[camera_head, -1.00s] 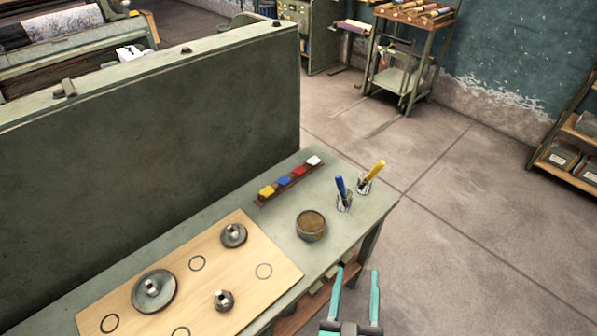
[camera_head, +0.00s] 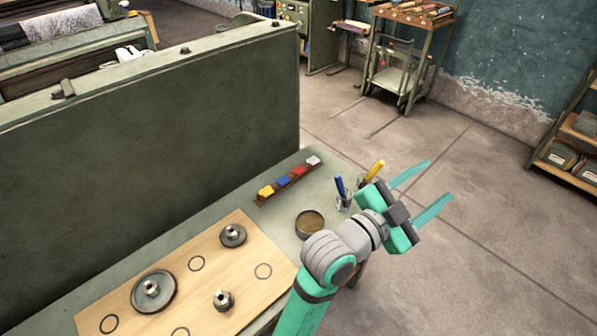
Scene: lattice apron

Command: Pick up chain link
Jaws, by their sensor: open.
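I cannot make out a chain link in this view. My gripper (camera_head: 440,180) is open and empty, with its two teal fingers pointing right over the floor past the right end of the bench. My arm hides part of the bench's right end. A round tin with a brown inside (camera_head: 309,224) stands on the green bench (camera_head: 215,209), just left of my arm. Its contents are too small to tell.
A wooden board (camera_head: 190,284) with drawn circles carries several round metal parts, such as a large disc (camera_head: 152,291). A rack of coloured blocks (camera_head: 287,182) lies behind. Cups hold a blue tool (camera_head: 340,187) and a yellow tool (camera_head: 375,169) beside my wrist. A tall green panel (camera_head: 150,130) borders the bench.

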